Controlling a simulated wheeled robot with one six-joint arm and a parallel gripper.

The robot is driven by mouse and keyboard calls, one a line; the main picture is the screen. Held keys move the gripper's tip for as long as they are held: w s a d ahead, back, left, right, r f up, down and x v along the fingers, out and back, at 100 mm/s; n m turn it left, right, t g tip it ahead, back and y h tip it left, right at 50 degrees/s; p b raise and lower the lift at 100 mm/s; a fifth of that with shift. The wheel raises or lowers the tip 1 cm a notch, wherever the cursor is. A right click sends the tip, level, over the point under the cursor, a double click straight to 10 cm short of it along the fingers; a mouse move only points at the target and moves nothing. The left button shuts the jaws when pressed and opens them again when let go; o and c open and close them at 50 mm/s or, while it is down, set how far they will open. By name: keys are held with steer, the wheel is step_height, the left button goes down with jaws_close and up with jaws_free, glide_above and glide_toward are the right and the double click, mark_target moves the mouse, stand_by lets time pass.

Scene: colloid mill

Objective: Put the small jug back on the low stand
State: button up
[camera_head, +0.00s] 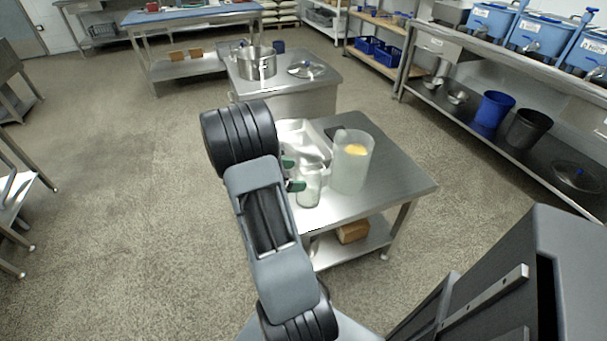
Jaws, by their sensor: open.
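A small clear jug (309,187) stands upright on the near part of a steel table (385,190). My gripper (292,175) has green-tipped fingers, set apart, right at the left side of this jug. My arm hides part of the gripper, and I cannot tell whether the jug's handle or rim lies between the fingers. A taller translucent jug (351,165) with something yellow in it stands just right of the small jug. I cannot tell surely which thing is the low stand; a dark flat piece (333,131) lies behind the tall jug, partly hidden.
A shiny metal tray (300,136) lies behind the gripper. The table's lower shelf holds a brown block (352,232). Behind stands another steel unit with a pot (257,64) and a lid (307,69). The table's right part is bare. Open floor lies left.

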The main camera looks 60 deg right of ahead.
steer(key=v, duration=0.8)
steer(key=s+a+r+m+t+y, duration=0.1)
steer(key=a+r+m+t+y, duration=0.1)
steer(key=a, duration=0.7)
steer(key=s+a+r+m+t+y, duration=0.1)
steer(key=a+m+t+y, duration=0.4)
steer(key=a, duration=0.5)
steer(key=s+a+r+m+t+y, duration=0.2)
steer(key=a+r+m+t+y, duration=0.1)
steer(key=a, duration=0.6)
steer(key=shift+a+r+m+t+y+p, duration=0.3)
steer(key=shift+r+m+t+y+p, duration=0.1)
steer(key=shift+m+t, duration=0.1)
